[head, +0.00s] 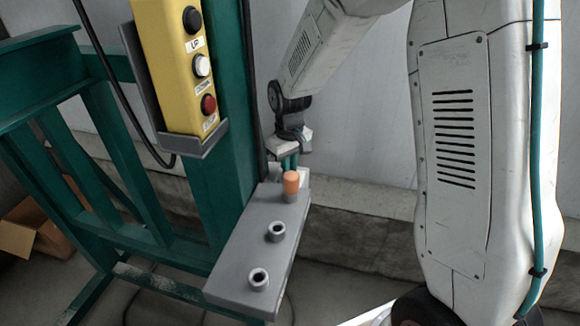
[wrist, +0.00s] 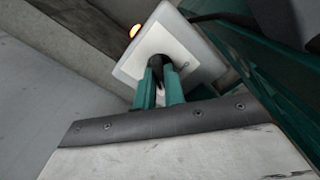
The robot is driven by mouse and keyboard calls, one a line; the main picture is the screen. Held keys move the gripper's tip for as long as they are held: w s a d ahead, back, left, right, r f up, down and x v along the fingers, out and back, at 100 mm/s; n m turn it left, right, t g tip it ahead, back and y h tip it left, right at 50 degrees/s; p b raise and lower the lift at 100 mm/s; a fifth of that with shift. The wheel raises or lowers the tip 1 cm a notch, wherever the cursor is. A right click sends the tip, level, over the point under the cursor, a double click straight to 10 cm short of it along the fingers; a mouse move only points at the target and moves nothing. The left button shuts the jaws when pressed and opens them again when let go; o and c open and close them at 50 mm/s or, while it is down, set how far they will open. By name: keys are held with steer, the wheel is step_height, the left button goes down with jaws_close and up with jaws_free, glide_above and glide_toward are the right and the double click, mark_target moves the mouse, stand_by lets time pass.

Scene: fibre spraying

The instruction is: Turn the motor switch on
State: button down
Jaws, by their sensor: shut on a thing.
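The motor switch shows in the wrist view as a pale square plate (wrist: 191,50) with a dark lever (wrist: 157,64) in its middle. My gripper (wrist: 160,78) has its two teal fingers on either side of this lever and is shut on it. The fingers hide part of the lever, and I cannot tell its exact position. In the head view my gripper (head: 289,163) reaches down behind the orange-capped peg. Only a pale edge of the switch plate (head: 304,178) shows there.
A grey ledge (head: 240,270) carries the orange-capped peg (head: 291,183) and two hollow grey cylinders. A yellow button box (head: 172,60) hangs on the green frame (head: 225,130) to the left. An orange light (wrist: 135,30) shows beside the plate. A cardboard box (head: 18,238) lies far left.

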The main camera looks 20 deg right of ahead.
steer(key=shift+s, duration=0.15)
steer(key=c, duration=1.5)
jaws_free()
steer(key=shift+r, duration=0.1)
steer(key=shift+r, duration=0.3)
step_height(320, 180, up, 7)
